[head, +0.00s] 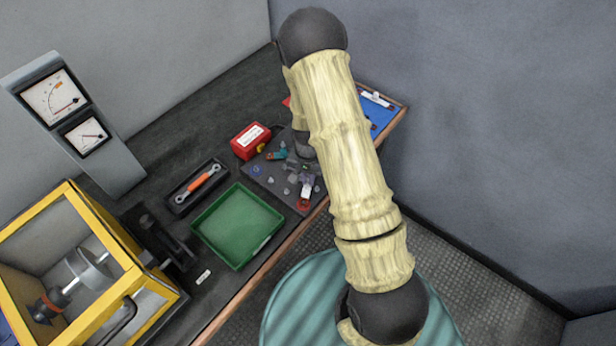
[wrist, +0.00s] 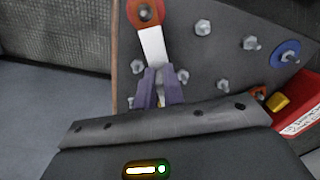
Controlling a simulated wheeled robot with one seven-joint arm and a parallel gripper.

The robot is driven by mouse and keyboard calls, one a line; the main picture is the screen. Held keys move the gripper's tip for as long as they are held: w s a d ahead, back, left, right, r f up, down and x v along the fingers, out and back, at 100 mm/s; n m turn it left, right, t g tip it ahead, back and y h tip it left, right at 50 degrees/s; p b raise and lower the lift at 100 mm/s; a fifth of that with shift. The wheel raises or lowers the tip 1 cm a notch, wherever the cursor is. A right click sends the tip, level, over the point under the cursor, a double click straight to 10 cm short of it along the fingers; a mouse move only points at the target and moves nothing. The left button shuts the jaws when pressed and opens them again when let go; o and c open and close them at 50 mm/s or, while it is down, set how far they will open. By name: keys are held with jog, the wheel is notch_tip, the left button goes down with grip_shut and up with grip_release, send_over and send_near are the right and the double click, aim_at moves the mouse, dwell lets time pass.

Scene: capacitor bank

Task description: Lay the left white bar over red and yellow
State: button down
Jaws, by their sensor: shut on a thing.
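A white bar (wrist: 153,48) runs from between my gripper's fingers to a red disc with a grey stud (wrist: 145,11) at the top of the wrist view. I cannot tell if the bar touches that stud. In the head view the bar (head: 306,189) shows just above the red disc (head: 303,204). My gripper (wrist: 158,80) is shut on the bar's near end, low over the dark board (wrist: 215,75). A small bit of yellow shows between the fingers; the rest there is hidden. A second white bar (head: 377,98) lies on a blue panel at the right back.
Several grey studs stand on the board, with a blue disc (wrist: 287,53) at one side. A red box with a yellow knob (head: 250,141) stands beside the board. A green tray (head: 238,226) and a dark tray with an orange-handled wrench (head: 198,186) are to the left.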

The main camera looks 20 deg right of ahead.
jog(key=shift+f, duration=0.3)
jog(key=c, duration=1.4)
grip_release()
jog(key=shift+c, duration=0.2)
jog(key=shift+r, duration=0.15)
notch_tip(320, 180, up, 17)
jog(key=shift+a, duration=0.1)
jog(key=s+r+n+t+p, duration=0.2)
jog(key=s+r+n, duration=0.3)
jog(key=s+r, duration=0.6)
jog(key=s+p, duration=0.1)
jog(key=s, duration=0.1)
jog(key=shift+s+d+t+p, duration=0.25)
jog(key=shift+s+t+p, duration=0.05)
jog(key=shift+s+p, duration=0.05)
